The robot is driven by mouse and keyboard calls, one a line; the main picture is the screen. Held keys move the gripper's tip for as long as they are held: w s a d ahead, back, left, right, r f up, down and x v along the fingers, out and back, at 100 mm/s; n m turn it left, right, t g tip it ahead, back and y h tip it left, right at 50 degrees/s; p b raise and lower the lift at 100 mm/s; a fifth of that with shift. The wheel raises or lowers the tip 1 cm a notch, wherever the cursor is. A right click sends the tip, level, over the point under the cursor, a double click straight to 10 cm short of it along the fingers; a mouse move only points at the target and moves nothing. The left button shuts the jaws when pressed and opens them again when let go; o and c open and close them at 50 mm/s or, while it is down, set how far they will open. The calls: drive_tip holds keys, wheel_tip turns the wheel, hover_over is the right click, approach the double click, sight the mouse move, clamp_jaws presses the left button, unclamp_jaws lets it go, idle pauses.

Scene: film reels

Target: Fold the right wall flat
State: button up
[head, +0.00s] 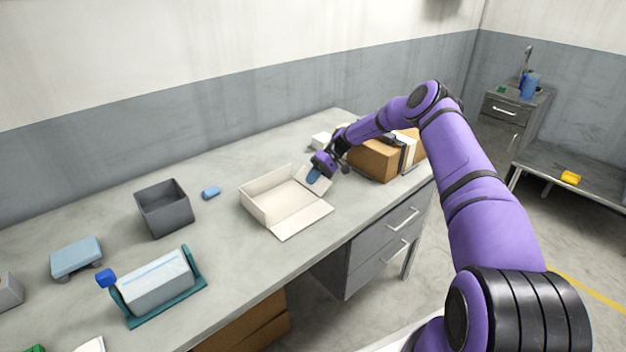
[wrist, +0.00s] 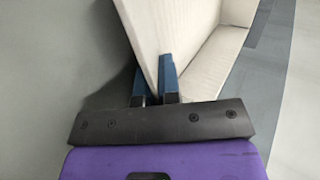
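A cream box (head: 285,203) with fold-down walls sits on the workbench. Its front wall (head: 303,222) lies flat, and its back and left walls stand up. The right wall (head: 322,187) is raised off the bench; its exact lean is hard to tell. My gripper (head: 314,177) is at this right wall. In the wrist view, the blue fingers of my gripper (wrist: 154,82) are close together on either side of the right wall (wrist: 150,45), near its corner, with the wall's edge between them. The fingers hide part of the panel.
Brown and white boxes (head: 375,158) stand right of the cream box, below my arm. A grey open bin (head: 164,215), a small blue block (head: 211,192) and a teal-framed grey object (head: 157,284) are to the left. The bench's front edge is close to the flat front wall.

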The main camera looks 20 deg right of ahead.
drive_tip(key=o, duration=0.4)
drive_tip(key=shift+o, duration=0.2)
drive_tip(key=shift+s+a+r+t+h, duration=0.1)
drive_tip(key=shift+a+r+t+h, duration=0.1)
drive_tip(key=shift+h, duration=0.35)
drive_tip(key=shift+a+r+t+h, duration=0.1)
drive_tip(key=shift+t+h, duration=0.1)
drive_tip(key=shift+h, duration=0.35)
drive_tip(key=h, duration=0.1)
drive_tip(key=a+t+h, duration=0.1)
drive_tip(key=h, duration=0.1)
drive_tip(key=shift+s+r, duration=0.15)
drive_tip(key=shift+r, duration=0.2)
drive_tip(key=h, duration=0.1)
drive_tip(key=a+t+h, duration=0.1)
drive_tip(key=h, duration=0.3)
drive_tip(key=shift+s+a+r+t, duration=0.1)
drive_tip(key=shift+s+a+t, duration=0.15)
drive_tip(key=shift+t, duration=0.05)
wheel_tip(320, 180, up, 11)
wheel_tip(320, 180, up, 17)
drive_tip(key=t+h, duration=0.1)
hover_over(306, 189)
drive_tip(key=s, duration=0.8)
drive_tip(key=shift+s+a+r+m, duration=0.4)
drive_tip(key=shift+s+a+r, duration=0.05)
drive_tip(key=shift+s+r, duration=0.3)
